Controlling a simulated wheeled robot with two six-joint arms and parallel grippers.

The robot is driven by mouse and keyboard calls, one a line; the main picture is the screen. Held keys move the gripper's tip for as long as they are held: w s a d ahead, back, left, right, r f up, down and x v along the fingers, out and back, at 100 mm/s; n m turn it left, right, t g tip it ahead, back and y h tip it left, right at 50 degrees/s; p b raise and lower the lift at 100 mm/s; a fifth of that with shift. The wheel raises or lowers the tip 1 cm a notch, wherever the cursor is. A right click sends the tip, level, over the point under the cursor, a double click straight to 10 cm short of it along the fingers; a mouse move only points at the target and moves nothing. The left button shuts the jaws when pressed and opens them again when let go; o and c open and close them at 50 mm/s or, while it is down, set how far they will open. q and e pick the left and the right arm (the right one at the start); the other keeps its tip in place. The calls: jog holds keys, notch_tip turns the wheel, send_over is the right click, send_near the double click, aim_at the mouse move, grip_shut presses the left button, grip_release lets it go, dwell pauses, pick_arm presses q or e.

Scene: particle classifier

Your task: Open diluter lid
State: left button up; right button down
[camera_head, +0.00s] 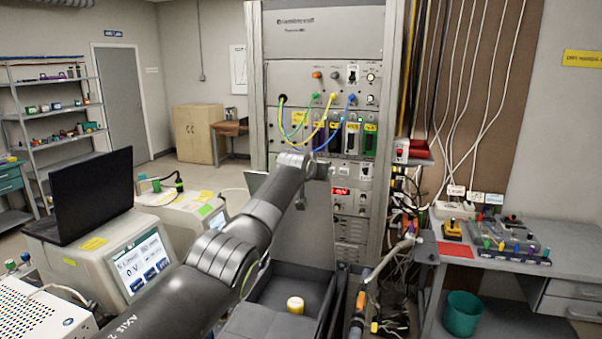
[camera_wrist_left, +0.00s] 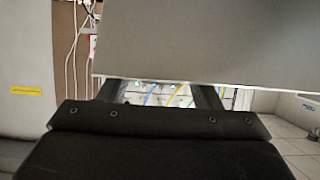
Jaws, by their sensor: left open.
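My left arm reaches in from the lower left in the head view, and its wrist end (camera_head: 308,168) is in front of the tall rack. The fingers cannot be made out there. In the left wrist view, which looks upside down, my left gripper (camera_wrist_left: 158,92) has its two dark fingers wide apart with nothing visibly held. A flat grey panel (camera_wrist_left: 200,40) crosses that view at the fingertips and hides them; I cannot tell if they touch it. A grey upright panel (camera_head: 255,181) behind my arm in the head view may be the diluter lid. My right gripper is out of view.
The tall rack (camera_head: 330,39) with coloured cables stands ahead. White instruments (camera_head: 150,270) and a black laptop (camera_head: 92,194) are at left. A grey workbench (camera_head: 557,262) is at right.

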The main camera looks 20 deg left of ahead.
pick_arm(q)
jog(key=shift+s+r+b, duration=0.1)
jog(key=shift+s+b, duration=0.45)
jog(key=shift+s, duration=0.05)
jog(key=b+v, duration=0.7)
jog(key=v, duration=0.8)
jog(key=shift+s+a, duration=0.1)
